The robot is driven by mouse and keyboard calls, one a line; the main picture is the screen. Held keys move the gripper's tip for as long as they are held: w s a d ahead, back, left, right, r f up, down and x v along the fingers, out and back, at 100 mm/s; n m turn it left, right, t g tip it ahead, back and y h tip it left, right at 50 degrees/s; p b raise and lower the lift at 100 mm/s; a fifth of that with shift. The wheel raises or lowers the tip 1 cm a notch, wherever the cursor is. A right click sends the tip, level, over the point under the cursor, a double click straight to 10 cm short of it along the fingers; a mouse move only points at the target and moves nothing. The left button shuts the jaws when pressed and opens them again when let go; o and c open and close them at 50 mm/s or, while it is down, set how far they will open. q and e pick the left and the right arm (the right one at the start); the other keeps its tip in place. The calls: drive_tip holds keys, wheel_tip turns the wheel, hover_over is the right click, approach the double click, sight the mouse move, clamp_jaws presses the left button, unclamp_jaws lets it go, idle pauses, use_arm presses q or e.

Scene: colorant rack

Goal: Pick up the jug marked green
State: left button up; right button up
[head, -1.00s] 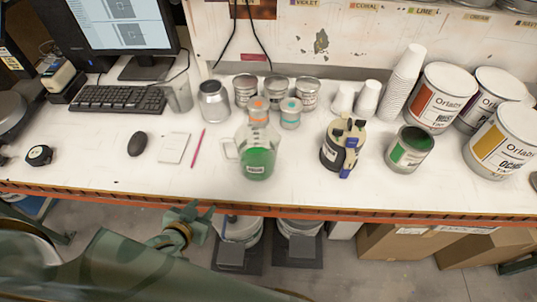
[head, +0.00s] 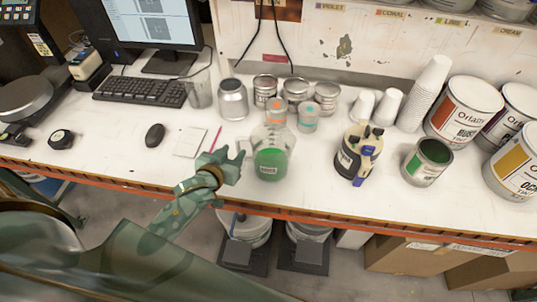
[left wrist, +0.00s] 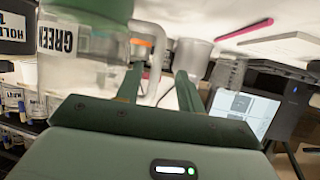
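The clear jug with green liquid (head: 271,163) stands upright near the front edge of the bench. Its handle is on its left side, facing my gripper. My left gripper (head: 240,158) is at the jug's left side, close to the handle. In the left wrist view, the jug (left wrist: 85,70) fills the left part with its "GREEN" label readable. The handle (left wrist: 150,30) shows between the two spread fingers of my left gripper (left wrist: 158,85), with gaps beside it. I cannot tell how deep the handle sits between them. My right gripper is not in view.
Several small cans (head: 296,92) stand behind the jug. A dark-and-cream container (head: 352,158) and an open can of green paint (head: 427,163) stand to the right. A notepad (head: 190,142) and a mouse (head: 154,135) lie to the left. The orange bench edge (head: 340,224) runs in front.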

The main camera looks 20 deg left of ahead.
sight(237, 149)
use_arm(q)
drive_tip(key=x, duration=0.5)
drive_tip(key=shift+w+d+b, duration=0.15)
drive_tip(key=shift+d+b, duration=0.05)
drive_tip(key=shift+b, duration=0.15)
clamp_jaws()
drive_tip(key=shift+r, duration=0.2)
